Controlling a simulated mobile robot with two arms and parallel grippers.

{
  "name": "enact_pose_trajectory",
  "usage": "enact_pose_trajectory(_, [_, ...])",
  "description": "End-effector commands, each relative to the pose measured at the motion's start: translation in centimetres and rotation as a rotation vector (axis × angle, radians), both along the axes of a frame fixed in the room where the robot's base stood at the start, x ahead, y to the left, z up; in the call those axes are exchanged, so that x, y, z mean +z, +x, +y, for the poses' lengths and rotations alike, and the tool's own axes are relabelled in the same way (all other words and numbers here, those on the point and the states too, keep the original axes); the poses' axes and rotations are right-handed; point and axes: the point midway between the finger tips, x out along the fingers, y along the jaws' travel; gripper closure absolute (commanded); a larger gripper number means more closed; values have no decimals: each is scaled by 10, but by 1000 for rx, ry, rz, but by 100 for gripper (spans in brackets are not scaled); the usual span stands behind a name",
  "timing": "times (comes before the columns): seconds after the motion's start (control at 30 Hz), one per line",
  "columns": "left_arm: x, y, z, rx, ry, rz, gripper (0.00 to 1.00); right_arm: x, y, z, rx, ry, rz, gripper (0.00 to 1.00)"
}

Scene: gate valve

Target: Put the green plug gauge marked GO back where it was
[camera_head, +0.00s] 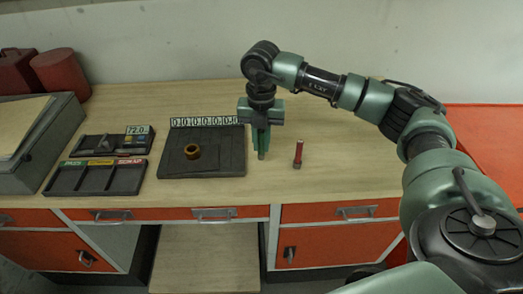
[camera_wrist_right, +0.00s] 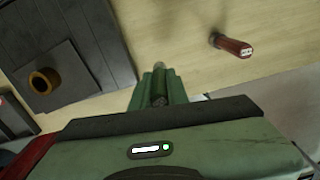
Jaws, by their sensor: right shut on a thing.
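My right gripper (camera_head: 261,143) points down over the bench, just right of the dark grey plate. It is shut on the green plug gauge (camera_head: 262,154), whose grey end shows below the fingers. In the right wrist view the gauge (camera_wrist_right: 159,85) stands between the green fingers, mostly hidden by them. The GO mark cannot be read. I cannot tell whether the gauge's lower end touches the bench. A red plug gauge (camera_head: 298,154) stands upright on the bench to the right, and it also shows in the right wrist view (camera_wrist_right: 232,45). My left gripper is not in view.
Bench (camera_head: 330,180) around the red gauge is clear.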

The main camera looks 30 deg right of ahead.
Motion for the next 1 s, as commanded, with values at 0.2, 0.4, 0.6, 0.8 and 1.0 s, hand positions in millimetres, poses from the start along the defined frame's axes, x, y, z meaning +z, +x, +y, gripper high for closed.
enact_pose_trajectory(0.2, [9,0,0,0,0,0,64,-23,-1,0,0,0,4,100])
enact_pose_trajectory(0.4, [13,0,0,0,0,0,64,-46,0,0,0,1,1,100])
enact_pose_trajectory(0.6, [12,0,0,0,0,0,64,-47,0,0,0,0,-1,100])
enact_pose_trajectory(0.8, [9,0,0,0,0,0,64,-50,0,0,0,1,-1,79])
enact_pose_trajectory(1.0, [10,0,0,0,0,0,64,-50,0,0,0,0,0,63])
